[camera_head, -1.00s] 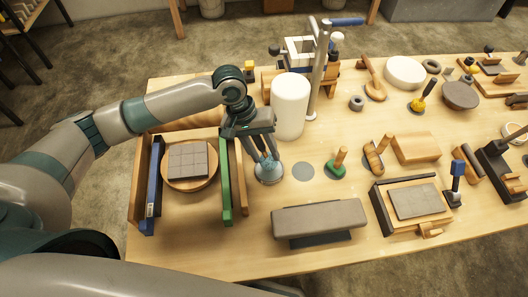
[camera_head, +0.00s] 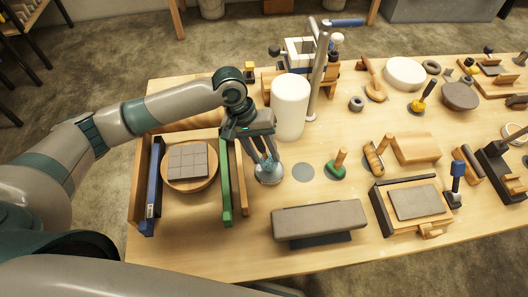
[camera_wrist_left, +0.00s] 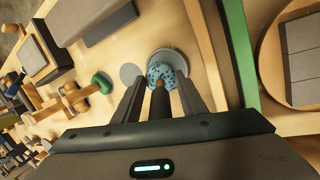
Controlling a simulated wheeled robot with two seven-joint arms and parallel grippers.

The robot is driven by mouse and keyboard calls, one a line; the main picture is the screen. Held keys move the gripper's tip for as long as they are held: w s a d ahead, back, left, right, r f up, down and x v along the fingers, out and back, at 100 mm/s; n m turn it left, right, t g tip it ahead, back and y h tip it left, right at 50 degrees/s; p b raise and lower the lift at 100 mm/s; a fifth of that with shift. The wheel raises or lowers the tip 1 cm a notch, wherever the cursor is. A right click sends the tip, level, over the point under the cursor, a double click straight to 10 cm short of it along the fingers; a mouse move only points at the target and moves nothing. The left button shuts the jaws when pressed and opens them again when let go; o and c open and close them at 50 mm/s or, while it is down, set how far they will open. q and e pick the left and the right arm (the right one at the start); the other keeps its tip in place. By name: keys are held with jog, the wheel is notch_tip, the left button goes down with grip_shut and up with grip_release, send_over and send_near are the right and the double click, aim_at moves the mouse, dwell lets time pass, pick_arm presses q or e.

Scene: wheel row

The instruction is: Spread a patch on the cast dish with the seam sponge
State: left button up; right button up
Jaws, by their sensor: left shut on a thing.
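The sponge head is at a round grey disc (camera_wrist_left: 182,57), which also shows in the head view (camera_head: 269,179). Whether it touches the disc is unclear. A white, round, thick dish (camera_head: 405,72), perhaps the cast dish, lies at the back right, well away from the gripper. My right gripper is not in view.
A green rail (camera_head: 226,190) and a round board (camera_head: 190,186) with grey tiles stand left of the gripper. A white cylinder (camera_head: 290,107) stands close behind it. A grey padded block (camera_head: 319,218) lies in front. A flat grey spot (camera_head: 303,171) and a green-based tool (camera_head: 336,170) are to the right.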

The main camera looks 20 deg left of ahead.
aim_at(264, 147)
pick_arm(q)
jog(key=shift+f, duration=0.55)
dwell(0.6)
jog(key=shift+p, duration=0.3)
dwell(1.1)
jog(key=shift+s+f+p, duration=0.15)
jog(key=shift+p, duration=0.25)
dwell(2.1)
jog(key=shift+r+p, duration=0.7)
jog(key=shift+p, duration=0.15)
notch_tip(264, 147, up, 6)
jog(key=p, duration=0.7)
jog(key=shift+f, duration=0.1)
dwell(0.5)
